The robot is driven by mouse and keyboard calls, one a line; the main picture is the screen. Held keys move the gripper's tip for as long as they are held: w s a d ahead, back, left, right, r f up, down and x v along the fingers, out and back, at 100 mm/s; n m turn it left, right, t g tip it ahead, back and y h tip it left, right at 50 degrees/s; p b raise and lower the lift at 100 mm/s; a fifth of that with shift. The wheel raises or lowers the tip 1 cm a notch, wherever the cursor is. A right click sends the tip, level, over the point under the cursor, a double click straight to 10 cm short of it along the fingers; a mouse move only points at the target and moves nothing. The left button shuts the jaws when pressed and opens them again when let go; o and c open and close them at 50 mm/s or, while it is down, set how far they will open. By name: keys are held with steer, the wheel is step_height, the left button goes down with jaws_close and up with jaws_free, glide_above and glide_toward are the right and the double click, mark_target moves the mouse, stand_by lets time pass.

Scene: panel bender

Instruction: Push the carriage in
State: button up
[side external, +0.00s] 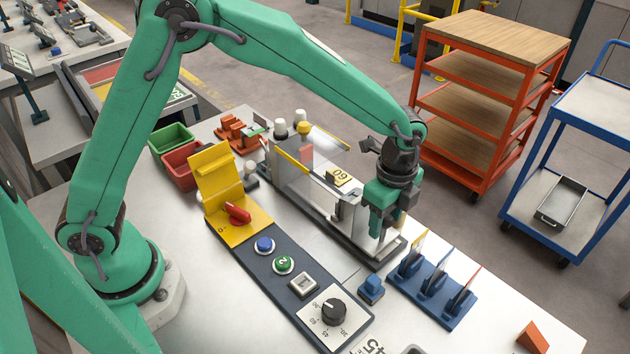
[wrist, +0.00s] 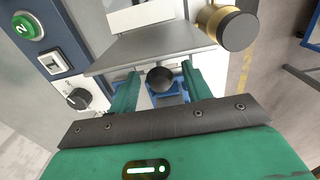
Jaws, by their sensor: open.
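The panel bender (side external: 318,172), with a clear guard and a yellow plate marked 09, stands on the bench on a long dark base. My gripper (side external: 377,230) is over the right, near end of that base and hides part of it. In the wrist view a grey metal plate (wrist: 150,48), which looks like the carriage, carries a round black knob (wrist: 161,79). My gripper's green fingers (wrist: 160,74) are open, one on each side of the knob. I see gaps beside the knob; whether either finger touches it I cannot tell.
A dark control panel (side external: 262,262) with buttons and a dial runs alongside the machine. A blue rack (side external: 432,290) with upright pieces stands close right of my gripper. A brass cylinder with a black cap (wrist: 228,25) is near the right finger.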

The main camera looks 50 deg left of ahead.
mark_target(384, 229)
steer(key=shift+f, duration=1.65)
steer(key=shift+c, duration=0.2)
steer(key=shift+a, duration=0.1)
jaws_close()
